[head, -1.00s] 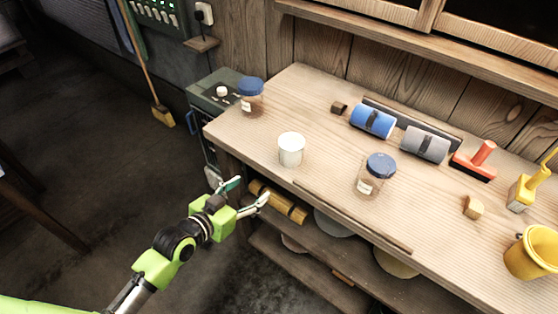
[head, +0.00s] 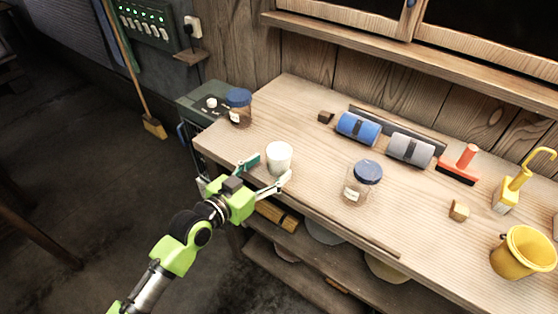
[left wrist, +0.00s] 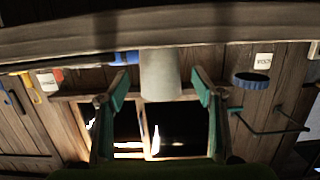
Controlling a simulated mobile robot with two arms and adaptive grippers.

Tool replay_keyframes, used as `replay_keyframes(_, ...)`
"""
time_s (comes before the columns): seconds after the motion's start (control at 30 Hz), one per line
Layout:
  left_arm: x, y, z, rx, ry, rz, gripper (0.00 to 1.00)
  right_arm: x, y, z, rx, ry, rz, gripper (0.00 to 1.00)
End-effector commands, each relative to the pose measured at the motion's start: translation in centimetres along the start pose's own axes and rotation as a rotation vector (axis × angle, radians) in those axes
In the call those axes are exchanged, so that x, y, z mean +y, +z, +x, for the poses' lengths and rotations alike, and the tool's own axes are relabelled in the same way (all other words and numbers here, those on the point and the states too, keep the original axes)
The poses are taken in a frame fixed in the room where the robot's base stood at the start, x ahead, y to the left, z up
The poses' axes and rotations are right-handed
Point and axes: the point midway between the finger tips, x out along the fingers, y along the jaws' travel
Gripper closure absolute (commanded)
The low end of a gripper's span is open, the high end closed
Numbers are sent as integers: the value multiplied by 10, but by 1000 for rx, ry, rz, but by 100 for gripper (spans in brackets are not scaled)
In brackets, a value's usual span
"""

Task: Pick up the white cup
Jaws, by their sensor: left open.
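The white cup (head: 279,158) stands upright on the wooden workbench (head: 310,200), near its front left edge. My left gripper (head: 267,172) is open at the bench's front edge, with its fingers pointing toward the cup. One fingertip is at the cup's left and the other in front of its lower right. In the left wrist view the cup (left wrist: 161,75) appears between the two spread fingers (left wrist: 160,88), with a gap on each side. I cannot tell how far the cup reaches between the fingers. My right gripper is not in view.
A blue-lidded jar (head: 362,183) stands right of the cup, another jar (head: 239,107) at the back left corner. Blue (head: 358,128) and grey rolls (head: 410,149), a red-based tool (head: 459,165), wooden blocks and a yellow bucket (head: 524,252) lie further right. Bench around the cup is clear.

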Motion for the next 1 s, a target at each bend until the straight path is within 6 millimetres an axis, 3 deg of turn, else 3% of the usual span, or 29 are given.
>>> replay_keyframes(0.4,0,4,45,1,-1,-2,39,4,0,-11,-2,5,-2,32)
replay_keyframes(0.73,0,5,51,1,-1,0,39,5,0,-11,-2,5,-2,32)
replay_keyframes(0.77,0,5,51,1,-1,0,42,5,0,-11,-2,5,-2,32)
replay_keyframes(0.9,0,5,51,1,-1,0,78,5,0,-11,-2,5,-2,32)
replay_keyframes(0.93,0,5,51,1,-1,0,83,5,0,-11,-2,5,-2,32)
replay_keyframes(1.0,0,5,51,2,-1,0,83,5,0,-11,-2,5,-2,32)
